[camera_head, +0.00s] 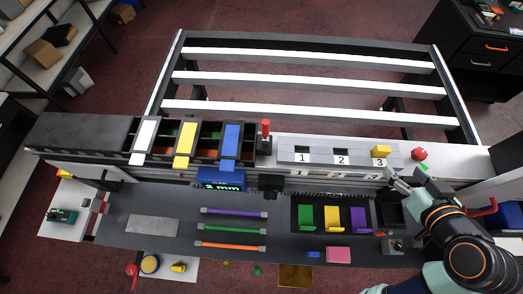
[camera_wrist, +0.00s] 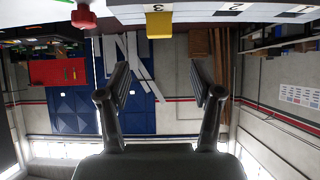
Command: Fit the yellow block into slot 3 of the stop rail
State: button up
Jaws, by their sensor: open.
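A yellow block (camera_head: 381,151) sits at the slot 3 position of the pale grey stop rail (camera_head: 322,152), to the right of slots 1 and 2. How deep it sits in the slot I cannot tell. In the wrist view the yellow block (camera_wrist: 159,25) is at the top, beside the number 3 label. My gripper (camera_head: 394,178) is open and empty, just in front of the rail and slightly right of the block. In the wrist view the fingers (camera_wrist: 159,72) are spread apart, with the block beyond them and not between them.
A tray (camera_head: 298,228) in front of the rail holds green, yellow and purple pieces. A red knob (camera_head: 419,153) stands at the rail's right end. A red-handled lever (camera_head: 265,132) stands at its left end. White slats lie behind with open gaps.

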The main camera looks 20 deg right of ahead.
jog(key=w+a+n+y, duration=0.2)
jog(key=w+a, duration=0.9)
jog(key=a, duration=0.1)
jog(key=w+a+r+n+t+y, duration=0.1)
jog(key=w+a, duration=0.1)
jog(key=a, duration=1.1)
jog(key=w+a+r+n+t+y, duration=0.1)
jog(key=w+a, duration=0.1)
jog(key=a, duration=1.1)
jog(key=shift+w+n+t+y, duration=0.25)
jog(key=shift+n+t+y, duration=0.05)
jog(key=shift+n+y, duration=0.1)
jog(key=shift+a+r, duration=0.1)
